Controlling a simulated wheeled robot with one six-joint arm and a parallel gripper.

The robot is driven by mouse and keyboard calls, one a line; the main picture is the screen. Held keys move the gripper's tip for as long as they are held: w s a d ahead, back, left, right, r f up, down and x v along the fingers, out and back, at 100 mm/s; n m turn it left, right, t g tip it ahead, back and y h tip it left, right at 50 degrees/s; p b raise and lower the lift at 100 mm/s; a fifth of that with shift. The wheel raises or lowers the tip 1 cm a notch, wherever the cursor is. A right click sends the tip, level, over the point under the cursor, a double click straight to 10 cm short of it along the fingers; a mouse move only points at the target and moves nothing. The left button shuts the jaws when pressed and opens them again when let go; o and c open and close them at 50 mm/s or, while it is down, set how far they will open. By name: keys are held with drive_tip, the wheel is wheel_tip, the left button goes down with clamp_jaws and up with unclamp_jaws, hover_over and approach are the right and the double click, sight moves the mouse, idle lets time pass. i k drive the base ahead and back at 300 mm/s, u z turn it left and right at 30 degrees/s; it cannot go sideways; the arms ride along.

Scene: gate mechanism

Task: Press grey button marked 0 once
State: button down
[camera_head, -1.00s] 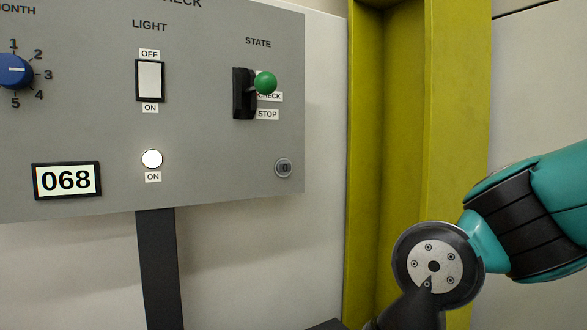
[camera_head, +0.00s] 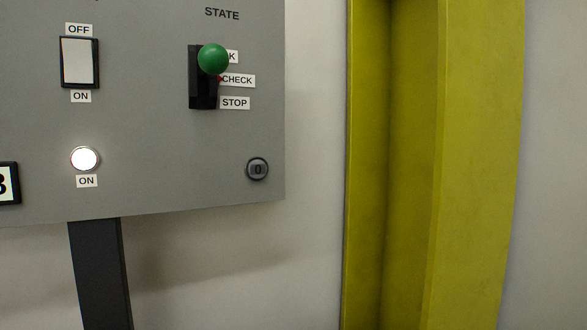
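The grey button marked 0 (camera_head: 257,169) is a small round button in a dark ring. It sits near the lower right corner of the grey control panel (camera_head: 150,130). Nothing covers it and nothing touches it. My gripper and arm are not in view in the head camera now.
Above the button is the STATE lever with a green knob (camera_head: 213,58). To the left are the LIGHT switch (camera_head: 78,62), a lit white lamp (camera_head: 85,158) and part of a number display (camera_head: 8,184). A yellow-green frame (camera_head: 475,160) stands to the right of the panel.

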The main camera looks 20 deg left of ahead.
sight(257, 169)
drive_tip(key=u, duration=0.05)
drive_tip(key=k, duration=0.75)
drive_tip(key=u, duration=0.75)
drive_tip(key=i, duration=0.5)
drive_tip(key=z, duration=0.05)
